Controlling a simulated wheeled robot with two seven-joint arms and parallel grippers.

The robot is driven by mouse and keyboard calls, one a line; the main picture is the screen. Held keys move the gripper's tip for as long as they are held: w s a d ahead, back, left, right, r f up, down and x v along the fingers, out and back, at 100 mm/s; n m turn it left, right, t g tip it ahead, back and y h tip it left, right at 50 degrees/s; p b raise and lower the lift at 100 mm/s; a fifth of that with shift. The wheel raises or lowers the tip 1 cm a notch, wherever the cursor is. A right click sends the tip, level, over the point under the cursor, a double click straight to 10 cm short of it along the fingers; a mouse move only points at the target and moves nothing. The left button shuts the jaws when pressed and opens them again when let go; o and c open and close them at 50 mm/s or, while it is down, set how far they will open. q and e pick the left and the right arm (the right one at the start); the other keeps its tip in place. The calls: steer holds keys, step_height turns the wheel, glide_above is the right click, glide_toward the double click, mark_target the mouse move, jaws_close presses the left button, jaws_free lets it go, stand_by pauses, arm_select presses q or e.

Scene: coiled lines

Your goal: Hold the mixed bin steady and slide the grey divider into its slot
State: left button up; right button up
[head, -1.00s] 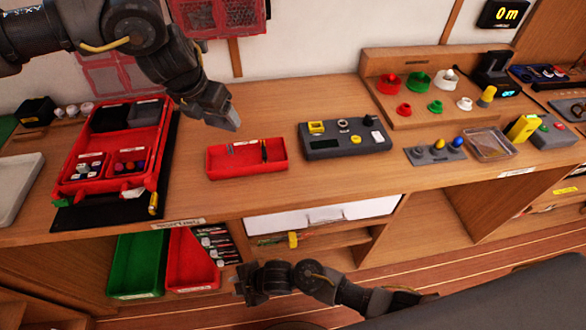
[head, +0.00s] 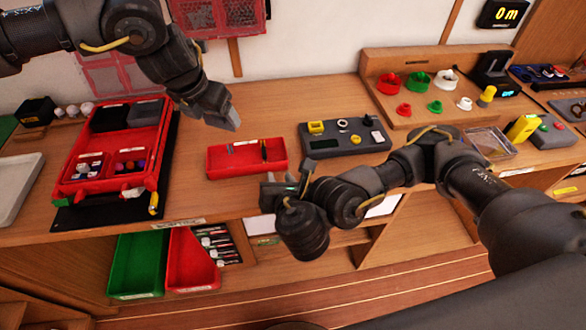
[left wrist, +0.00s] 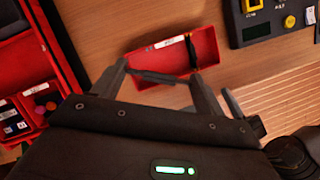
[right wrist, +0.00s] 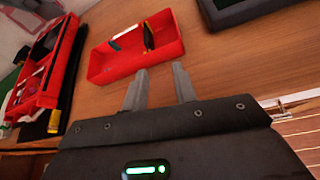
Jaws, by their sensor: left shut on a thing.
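The mixed bin is a shallow red tray (head: 235,172) in the middle of the bench; it also shows in the left wrist view (left wrist: 150,61) and right wrist view (right wrist: 125,72). It holds a dark upright piece and small bits. My left gripper (head: 226,118) is above and behind the bin, shut on what looks like the grey divider (left wrist: 158,77), a thin dark bar seen edge-on between the fingers. Any slot is too small to make out. My right gripper (head: 287,182) is at the bin's front right, fingers apart with nothing between them, not visibly touching the bin.
A red case (head: 155,150) with compartments stands left on a black mat. A dark grey panel with small parts (head: 330,155) sits right of the bin. My right arm covers part of the bench front. Bare wood lies behind the bin.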

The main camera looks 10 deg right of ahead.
mark_target(219, 127)
steer(key=d, duration=0.1)
steer(key=w+d+n, duration=0.1)
steer(key=d+r+t+h, duration=0.1)
steer(key=shift+w+d+n, duration=0.15)
steer(key=shift+w+n, duration=0.15)
steer(key=shift+n, duration=0.1)
steer(key=x, duration=1.2)
steer(key=shift+f, duration=0.1)
